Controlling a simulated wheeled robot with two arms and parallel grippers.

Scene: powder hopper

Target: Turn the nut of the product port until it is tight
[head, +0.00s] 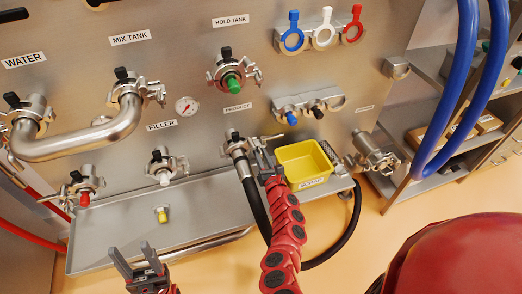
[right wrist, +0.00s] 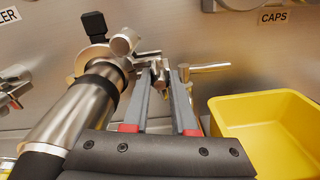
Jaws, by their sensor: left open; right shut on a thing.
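The product port (head: 237,145) is a metal fitting with a black-handled valve under the PRODUCT label, with a clamp joining it to a hose end. In the right wrist view the metal hose end (right wrist: 72,112) runs up to the clamp on the left. The clamp's small metal nut (right wrist: 159,72) sits between the fingertips of my right gripper (right wrist: 164,84). My right gripper, also seen in the head view (head: 264,160), is shut on the nut, just right of the port. My left gripper (head: 138,262) is open and empty at the lower left, away from the panel.
A yellow scrap bin (head: 306,165) stands close to the right of my right gripper. A metal tray (head: 120,235) runs below the panel. A black hose (head: 255,205) hangs from the port beside my right arm. Blue hoses (head: 455,85) hang at the right.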

